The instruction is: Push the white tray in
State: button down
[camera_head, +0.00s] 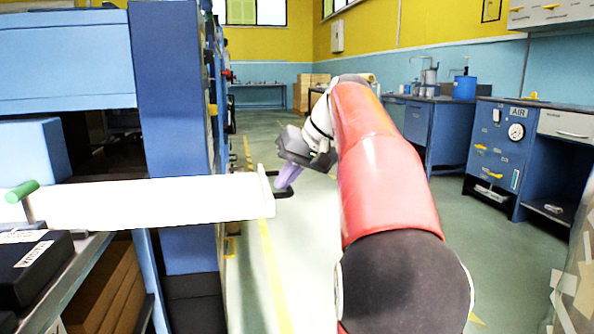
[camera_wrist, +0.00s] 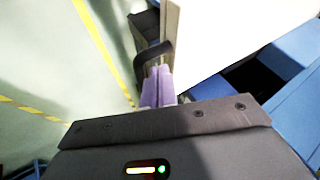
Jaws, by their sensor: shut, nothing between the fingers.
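The white tray (camera_head: 150,203) sticks out to the right from the blue rack (camera_head: 175,120) in the head view. A black handle (camera_head: 284,193) is on its right end. My gripper (camera_head: 281,184) is at that handle, with its purple fingers shut and nothing between them. In the wrist view the fingertips (camera_wrist: 160,72) are close to the black handle (camera_wrist: 141,62) at the end of the white tray (camera_wrist: 220,45). I cannot tell whether they touch it.
A black box (camera_head: 32,268) and a green-handled item (camera_head: 22,191) are at the left, near the tray. A blue workbench with an air gauge (camera_head: 516,131) stands at the right. The floor with yellow lines (camera_head: 270,270) is clear between the rack and the benches.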

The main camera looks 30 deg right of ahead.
aim_at(120, 205)
jog(key=shift+w+a+f, duration=0.25)
jog(key=shift+w+f, duration=0.1)
jog(key=shift+f, duration=0.15)
jog(key=shift+a, duration=0.1)
jog(key=w+a+p, duration=0.2)
jog(key=a, duration=0.7)
jog(key=w+a+p, duration=0.3)
jog(key=a, duration=0.7)
jog(key=w+a+p, duration=0.3)
jog(key=a, duration=0.7)
jog(key=shift+w+a, duration=0.15)
jog(key=shift+w, duration=0.05)
jog(key=shift+r, duration=0.15)
